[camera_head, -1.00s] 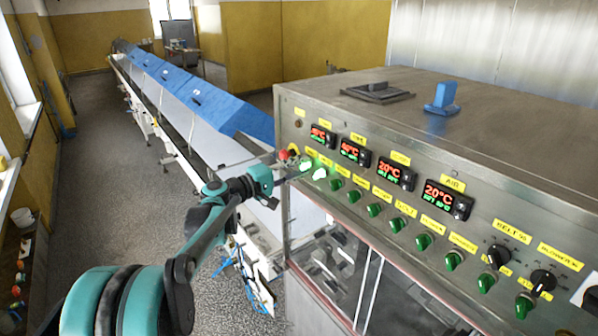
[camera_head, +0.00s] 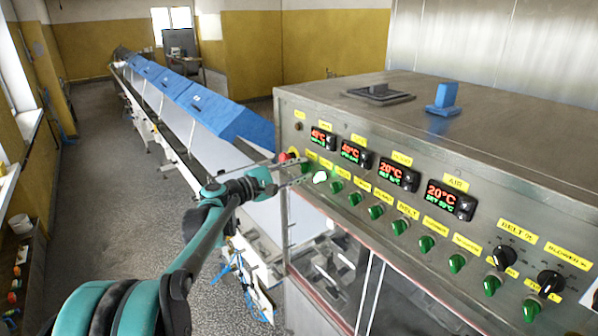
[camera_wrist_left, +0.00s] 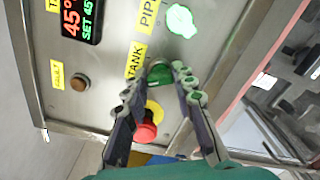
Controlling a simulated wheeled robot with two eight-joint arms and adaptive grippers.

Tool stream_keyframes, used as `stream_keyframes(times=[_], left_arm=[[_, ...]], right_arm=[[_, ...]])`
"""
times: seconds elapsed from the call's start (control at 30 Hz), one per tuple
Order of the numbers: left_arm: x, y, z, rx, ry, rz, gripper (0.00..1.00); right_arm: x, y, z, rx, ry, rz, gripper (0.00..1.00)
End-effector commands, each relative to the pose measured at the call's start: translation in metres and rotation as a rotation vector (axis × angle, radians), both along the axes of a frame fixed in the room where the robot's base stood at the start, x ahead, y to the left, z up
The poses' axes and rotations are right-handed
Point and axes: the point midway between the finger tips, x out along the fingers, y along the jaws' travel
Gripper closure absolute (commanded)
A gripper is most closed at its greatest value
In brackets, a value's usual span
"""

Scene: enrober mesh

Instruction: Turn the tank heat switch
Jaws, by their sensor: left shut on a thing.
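The tank heat switch (camera_wrist_left: 159,76) is a green knob beside the yellow TANK label (camera_wrist_left: 136,60) on the steel control panel. My left gripper (camera_wrist_left: 157,79) is shut on it, one finger on each side, so the knob is partly hidden. In the head view my left gripper (camera_head: 300,172) reaches in to the left end of the knob row, where a bit of green shows between the fingers. The brightly lit knob (camera_wrist_left: 181,20) by the PIPE label is just beyond the fingertips. My right gripper is not in view.
A red stop button (camera_wrist_left: 145,130) on a yellow base lies close to the left finger, and a brown round button (camera_wrist_left: 80,81) is further left. Several green knobs run right along the panel. Displays (camera_head: 323,137) sit above them. A blue-covered conveyor (camera_head: 225,112) stretches behind.

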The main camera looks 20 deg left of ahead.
Motion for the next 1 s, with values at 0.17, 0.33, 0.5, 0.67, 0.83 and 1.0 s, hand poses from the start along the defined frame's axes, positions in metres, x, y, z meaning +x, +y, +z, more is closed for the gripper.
stream_keyframes(times=[0.17,0.33,0.5,0.67,0.83,1.0], left_arm=[[-0.001,-0.001,-0.001,-0.004,0.007,-0.003,1.0],[-0.001,-0.001,-0.001,-0.003,0.005,-0.002,1.0],[-0.001,-0.001,-0.001,-0.003,0.005,-0.002,0.53],[0.0,0.0,-0.001,-0.004,0.005,-0.001,0.53],[-0.002,0.002,0.0,-0.005,0.004,0.0,0.53],[-0.02,0.016,0.0,-0.004,0.004,0.003,0.53]], right_arm=[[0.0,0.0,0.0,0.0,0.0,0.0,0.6],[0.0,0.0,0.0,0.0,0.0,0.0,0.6],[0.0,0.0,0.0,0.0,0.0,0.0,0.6],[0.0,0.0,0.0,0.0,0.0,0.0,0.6],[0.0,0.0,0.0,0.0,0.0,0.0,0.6],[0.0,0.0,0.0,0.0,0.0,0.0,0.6]])
